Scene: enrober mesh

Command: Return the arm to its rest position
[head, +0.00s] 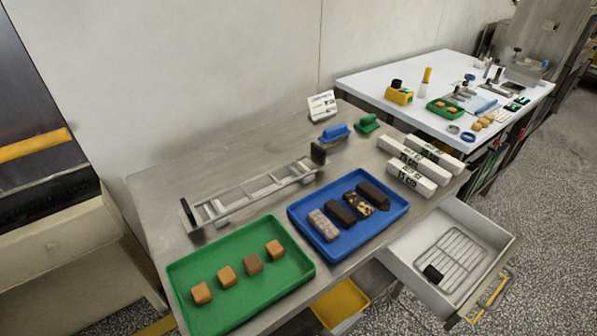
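My arm and gripper are not in the head view, so I cannot see the arm's pose or whether the gripper holds anything. The steel table (150,190) in front of me shows no arm over it. A green tray (250,310) at its front left holds several tan and brown cubes. A blue tray (340,244) to the right of it holds several bars, most of them dark. A long metal frame (255,188) with dark end pieces lies behind the trays.
An open drawer (400,252) with a wire rack (455,262) and a black block juts out at the right. White labelled boxes (412,172) lie at the table's right end. A cluttered white table (365,82) stands beyond. A dark machine (40,130) is at left.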

